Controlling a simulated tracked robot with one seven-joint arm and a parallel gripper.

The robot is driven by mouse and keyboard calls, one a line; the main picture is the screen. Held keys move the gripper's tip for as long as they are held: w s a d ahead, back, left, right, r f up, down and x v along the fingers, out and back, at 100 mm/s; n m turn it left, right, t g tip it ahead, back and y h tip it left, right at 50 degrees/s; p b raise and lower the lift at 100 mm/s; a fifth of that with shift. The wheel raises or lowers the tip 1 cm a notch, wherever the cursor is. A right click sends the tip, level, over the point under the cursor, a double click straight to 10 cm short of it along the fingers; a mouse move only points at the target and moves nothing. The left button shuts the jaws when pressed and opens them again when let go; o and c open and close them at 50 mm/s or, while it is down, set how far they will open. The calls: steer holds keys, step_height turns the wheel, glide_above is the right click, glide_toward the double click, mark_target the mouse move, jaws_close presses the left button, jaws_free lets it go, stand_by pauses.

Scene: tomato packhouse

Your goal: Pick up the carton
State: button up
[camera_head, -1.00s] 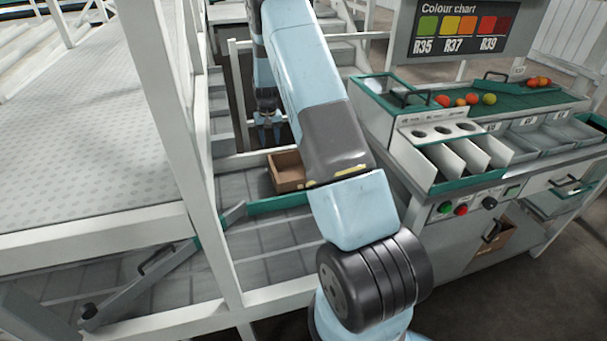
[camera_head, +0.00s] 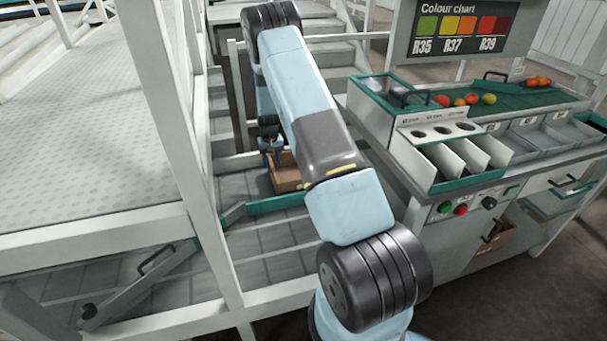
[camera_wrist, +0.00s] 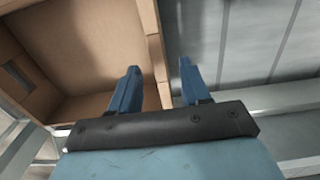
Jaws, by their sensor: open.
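The carton (camera_head: 286,180) is an open-topped brown cardboard box on the grey slatted platform, behind a green edge strip. My arm hides part of its right side in the head view. My gripper (camera_head: 272,152) is over the carton's back left part. In the wrist view the carton (camera_wrist: 75,40) fills the upper left, with its empty inside showing. My gripper (camera_wrist: 160,85) is open there, with one blue finger on the carton's inner side and the other over the grey surface outside. The carton's wall lies between the fingers; contact cannot be told.
A white post (camera_head: 170,110) and railing stand left of the carton. A sorting bench (camera_head: 420,185) with tomatoes, bins and buttons stands to the right. White steps (camera_head: 335,75) rise behind. Another carton (camera_head: 497,240) sits low under the bench.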

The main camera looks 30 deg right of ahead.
mark_target(273, 168)
steer(key=f, duration=0.4)
steer(key=shift+s+f, duration=0.2)
steer(key=shift+f, duration=0.1)
jaws_close()
stand_by(0.4)
